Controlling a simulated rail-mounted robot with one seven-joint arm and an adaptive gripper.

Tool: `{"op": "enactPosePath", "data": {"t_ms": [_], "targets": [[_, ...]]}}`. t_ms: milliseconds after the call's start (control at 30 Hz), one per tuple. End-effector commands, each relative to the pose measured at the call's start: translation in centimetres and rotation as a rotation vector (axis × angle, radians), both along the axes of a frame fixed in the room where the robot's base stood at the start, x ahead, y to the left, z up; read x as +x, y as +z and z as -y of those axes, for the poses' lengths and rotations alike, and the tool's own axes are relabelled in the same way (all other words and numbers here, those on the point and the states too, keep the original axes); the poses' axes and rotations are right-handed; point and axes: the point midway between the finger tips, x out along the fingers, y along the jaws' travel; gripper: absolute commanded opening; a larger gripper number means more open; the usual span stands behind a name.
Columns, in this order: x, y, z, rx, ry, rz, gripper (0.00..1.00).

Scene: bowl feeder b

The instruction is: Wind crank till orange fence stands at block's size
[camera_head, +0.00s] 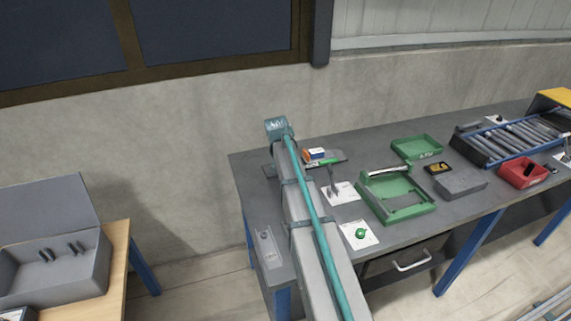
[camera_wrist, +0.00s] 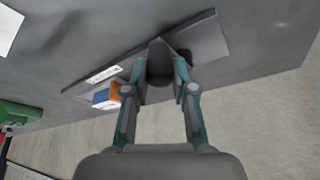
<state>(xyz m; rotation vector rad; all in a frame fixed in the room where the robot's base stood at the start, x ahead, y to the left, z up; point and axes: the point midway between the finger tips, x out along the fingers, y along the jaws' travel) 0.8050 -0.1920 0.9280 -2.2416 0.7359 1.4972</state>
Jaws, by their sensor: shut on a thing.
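In the wrist view my gripper (camera_wrist: 164,84) is shut on a dark grey upright knob, which I take for the crank handle (camera_wrist: 160,62). The knob is at the end of a long grey plate (camera_wrist: 204,40). Left of it stands a small orange piece, apparently the fence (camera_wrist: 117,91), beside a blue and white block (camera_wrist: 102,99). I cannot tell whether they touch. A white strip (camera_wrist: 103,74) lies along the plate next to them. The head view shows the orange, white and blue pieces (camera_head: 316,154) just right of my arm, which hides the crank and gripper.
The grey bench carries a green frame (camera_head: 432,206), a green tray (camera_head: 416,147), a grey slab (camera_head: 461,184), a red bin (camera_head: 522,173) and a roller rack (camera_head: 520,137). White cards (camera_head: 340,194) lie near my arm. A concrete wall stands behind the bench.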

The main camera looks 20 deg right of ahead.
Motion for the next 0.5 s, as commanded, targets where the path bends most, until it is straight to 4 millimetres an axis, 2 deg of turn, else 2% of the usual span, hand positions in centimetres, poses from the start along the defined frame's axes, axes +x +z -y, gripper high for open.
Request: {"op": "enactPosePath", "data": {"t_ms": [500], "targets": [[0.05, 0.04, -0.39, 0.001, -0.077, 0.001, 0.00]]}}
